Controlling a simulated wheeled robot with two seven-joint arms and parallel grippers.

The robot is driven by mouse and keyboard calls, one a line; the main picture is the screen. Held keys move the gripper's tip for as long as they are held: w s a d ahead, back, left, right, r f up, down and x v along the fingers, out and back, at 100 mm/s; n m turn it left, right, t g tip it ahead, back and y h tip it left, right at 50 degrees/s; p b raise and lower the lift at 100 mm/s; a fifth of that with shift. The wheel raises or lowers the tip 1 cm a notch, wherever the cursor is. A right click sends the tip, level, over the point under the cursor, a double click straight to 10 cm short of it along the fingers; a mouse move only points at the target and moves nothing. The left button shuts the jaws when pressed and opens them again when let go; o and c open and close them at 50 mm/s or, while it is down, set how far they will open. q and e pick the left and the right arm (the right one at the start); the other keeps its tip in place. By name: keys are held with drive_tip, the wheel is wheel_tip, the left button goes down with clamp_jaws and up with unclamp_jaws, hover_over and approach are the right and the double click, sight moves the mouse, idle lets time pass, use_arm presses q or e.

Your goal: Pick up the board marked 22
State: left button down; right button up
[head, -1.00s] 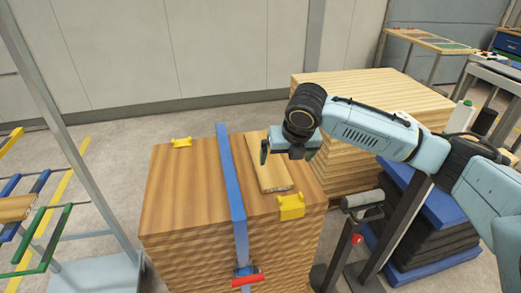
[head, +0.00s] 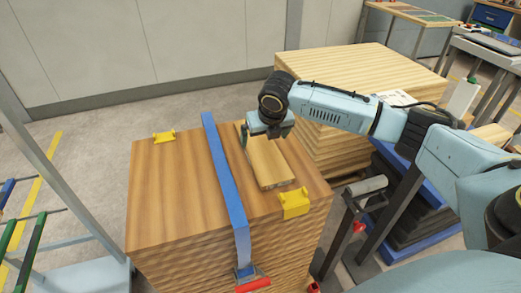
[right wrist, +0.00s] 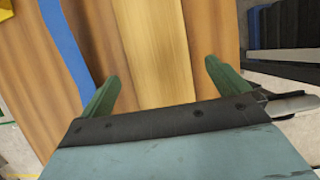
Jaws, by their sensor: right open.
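A light wooden board (head: 268,163) lies flat on top of a tall wooden stack, to the right of a blue strap. No number is readable on it in either view. My right gripper (head: 266,137) is open over the board's far end, which it partly hides. In the right wrist view, the two green fingers (right wrist: 161,75) are spread, one toward each long side of the board (right wrist: 158,40). I cannot tell whether they touch it or how high they are. My left gripper is not in view.
The blue strap (head: 226,173) crosses the stack top (head: 175,185). Yellow corner pieces sit at the front right (head: 295,203) and far left (head: 164,137). A second pale stack (head: 340,70) stands behind. A metal post with a roller (head: 365,187) stands at right.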

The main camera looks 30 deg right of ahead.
sight(261, 147)
drive_tip(key=x, duration=0.2)
drive_tip(key=b+x, duration=0.1)
drive_tip(key=x, duration=0.2)
drive_tip(key=shift+s+a, duration=0.1)
drive_tip(key=shift+a, duration=0.1)
drive_tip(key=shift+r, duration=0.15)
drive_tip(key=c, duration=1)
